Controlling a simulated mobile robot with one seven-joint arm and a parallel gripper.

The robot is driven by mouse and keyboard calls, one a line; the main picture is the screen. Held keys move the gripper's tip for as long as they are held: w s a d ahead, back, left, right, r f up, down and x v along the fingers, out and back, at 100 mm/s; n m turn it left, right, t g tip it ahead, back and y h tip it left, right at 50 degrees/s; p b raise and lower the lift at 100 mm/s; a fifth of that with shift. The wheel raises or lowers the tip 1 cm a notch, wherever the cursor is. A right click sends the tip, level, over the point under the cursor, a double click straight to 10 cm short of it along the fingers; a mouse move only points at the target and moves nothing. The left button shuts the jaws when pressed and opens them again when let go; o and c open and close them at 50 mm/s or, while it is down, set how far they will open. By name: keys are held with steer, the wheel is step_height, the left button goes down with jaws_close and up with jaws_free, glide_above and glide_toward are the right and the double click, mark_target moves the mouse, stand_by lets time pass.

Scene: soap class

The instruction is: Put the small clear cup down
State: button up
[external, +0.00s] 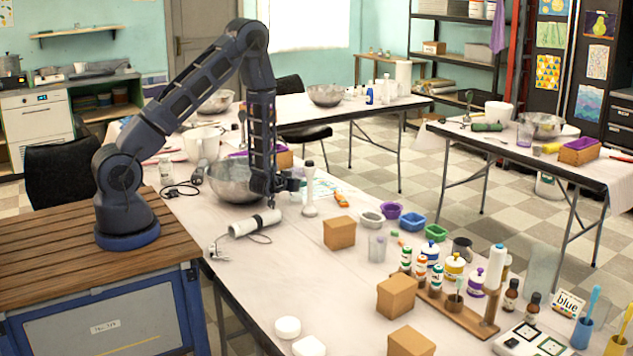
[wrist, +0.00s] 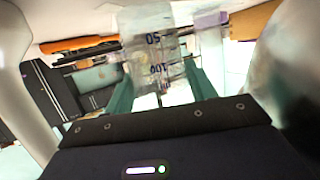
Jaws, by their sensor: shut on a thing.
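My gripper (external: 291,184) is low over the near table, between the large steel bowl and a white upright stick-like tool. In the wrist view, the teal fingers of my gripper (wrist: 160,92) are shut on the small clear cup (wrist: 157,58). The cup is see-through, with dark markings that look like 50 and 100. In the external view the held cup is too small and faint to make out clearly, and I cannot tell whether its base touches the table. Another clear cup (external: 377,248) stands apart on the table, farther right.
The steel bowl (external: 232,181) is close on the left, and the white tool (external: 309,190) close on the right. A white cylinder with a cord (external: 255,223) lies in front. A cardboard box (external: 339,233) and coloured moulds (external: 412,221) stand right. The table's front middle is fairly clear.

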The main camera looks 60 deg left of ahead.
steer(key=shift+f, duration=0.6)
steer(key=shift+f, duration=0.15)
steer(key=o, duration=0.9)
steer(key=shift+o, duration=0.2)
steer(key=shift+r, duration=0.2)
steer(key=v, duration=1.2)
steer(key=shift+r, duration=0.1)
